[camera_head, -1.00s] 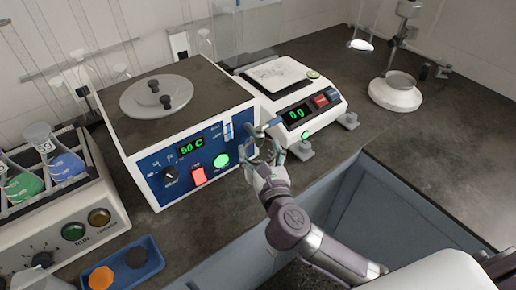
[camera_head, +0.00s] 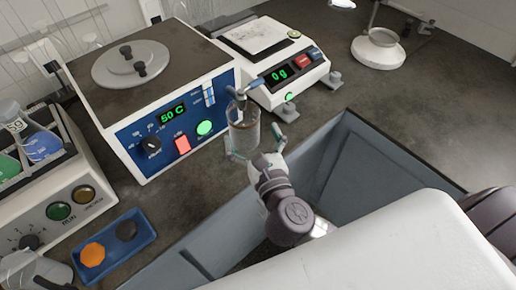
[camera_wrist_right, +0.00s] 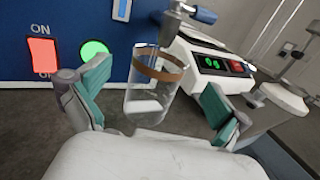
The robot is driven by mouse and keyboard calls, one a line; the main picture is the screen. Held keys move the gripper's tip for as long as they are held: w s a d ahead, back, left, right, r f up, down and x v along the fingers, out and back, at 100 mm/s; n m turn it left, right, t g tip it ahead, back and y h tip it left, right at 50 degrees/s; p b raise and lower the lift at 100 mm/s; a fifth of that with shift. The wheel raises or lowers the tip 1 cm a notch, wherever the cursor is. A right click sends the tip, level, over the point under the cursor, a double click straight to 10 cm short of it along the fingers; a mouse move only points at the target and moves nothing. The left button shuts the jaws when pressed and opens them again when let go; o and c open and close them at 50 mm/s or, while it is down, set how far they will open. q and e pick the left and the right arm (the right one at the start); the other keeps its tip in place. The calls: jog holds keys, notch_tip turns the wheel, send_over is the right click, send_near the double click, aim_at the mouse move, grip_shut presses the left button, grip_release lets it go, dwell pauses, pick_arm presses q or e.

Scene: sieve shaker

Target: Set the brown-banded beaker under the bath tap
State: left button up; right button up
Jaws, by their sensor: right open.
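The clear beaker with a brown band (camera_head: 243,135) stands upright on the bench in front of the water bath (camera_head: 125,150), below its tap (camera_head: 243,92). In the right wrist view the beaker (camera_wrist_right: 148,103) is just under the tap (camera_wrist_right: 176,22), whose outlet hangs at the beaker's mouth. My right gripper (camera_head: 259,149) is open on the near side of the beaker. In the wrist view its green-padded fingers (camera_wrist_right: 156,88) are spread left and right of the beaker with gaps on both sides. My left gripper does not show.
A balance (camera_head: 277,72) stands to the right of the bath. A blue tray (camera_head: 115,245) and a shaker with flasks (camera_head: 60,205) are on the left. The bench edge and an open drawer-like recess (camera_head: 350,160) lie near my right arm.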

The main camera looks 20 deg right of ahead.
jog(key=s, duration=0.5)
jog(key=shift+a+b, duration=0.15)
jog(key=shift+b, duration=0.2)
jog(key=shift+w, duration=0.1)
